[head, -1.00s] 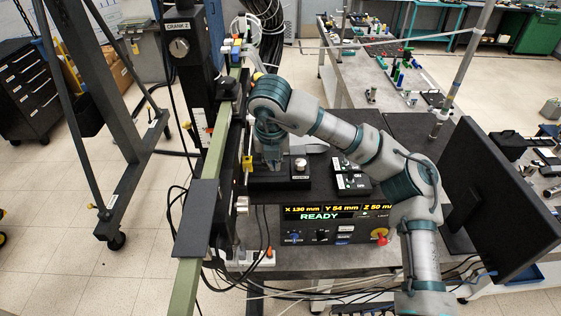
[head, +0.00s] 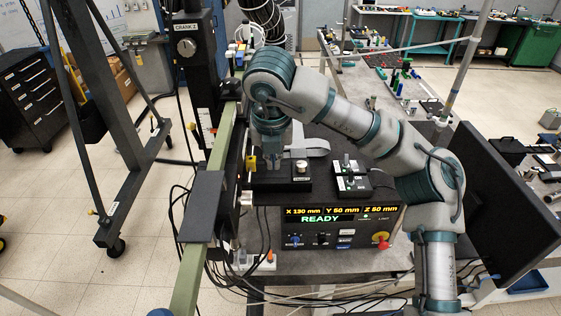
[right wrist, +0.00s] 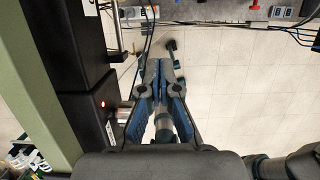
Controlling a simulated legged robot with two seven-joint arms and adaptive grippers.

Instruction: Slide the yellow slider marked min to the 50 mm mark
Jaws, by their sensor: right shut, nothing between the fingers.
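A small yellow piece (head: 251,162), which looks like the slider, sits on the dark vertical side of the rail structure. Its marking is too small to read, and so is any scale beside it. My right gripper (head: 272,160) points down just to the right of the yellow piece, its fingertips partly hidden by my own wrist. In the right wrist view the fingers (right wrist: 160,75) are shut with nothing between them, right of the dark rail housing with a red light. I cannot tell whether they touch the slider. My left gripper is not in view.
A green beam (head: 220,140) runs along the left. A black switch box (head: 350,176) and a monitor (head: 510,195) stand to the right. Cables hang below the rail.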

